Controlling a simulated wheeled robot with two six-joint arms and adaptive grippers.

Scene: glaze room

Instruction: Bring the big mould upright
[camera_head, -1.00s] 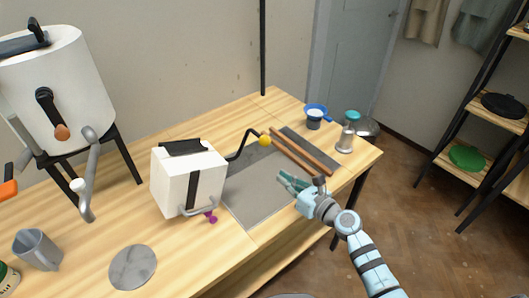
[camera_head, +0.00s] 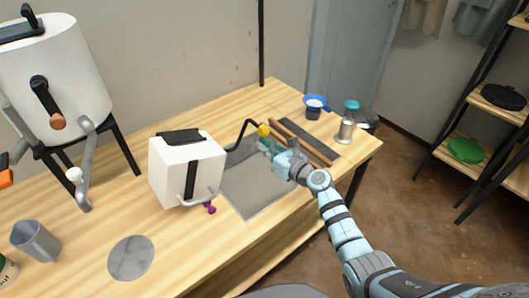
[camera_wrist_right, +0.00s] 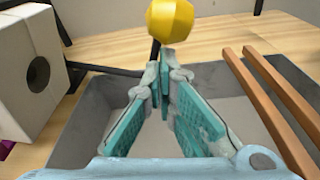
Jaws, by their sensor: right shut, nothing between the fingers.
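The big mould appears to be the white block (camera_head: 170,172) with black bands, standing on the table left of a grey tray (camera_head: 262,196). A grey bar and a purple knob (camera_head: 209,208) show at its lower front. In the right wrist view its white side (camera_wrist_right: 28,60) has a dark round hole. A bent black rod with a yellow ball (camera_head: 264,130) rises between block and tray; the ball is also in the wrist view (camera_wrist_right: 171,18). My right gripper (camera_head: 268,147) is shut and empty over the tray, its tips (camera_wrist_right: 164,62) just below the ball in that view. My left gripper is out of view.
Two wooden sticks (camera_head: 301,143) lie across the tray's right side. Beyond are a blue sieve (camera_head: 316,101) on a dark cup and a teal-topped shaker (camera_head: 346,128). A white drum (camera_head: 58,70) on black legs, a grey mug (camera_head: 35,241) and a round slab (camera_head: 131,258) are at left.

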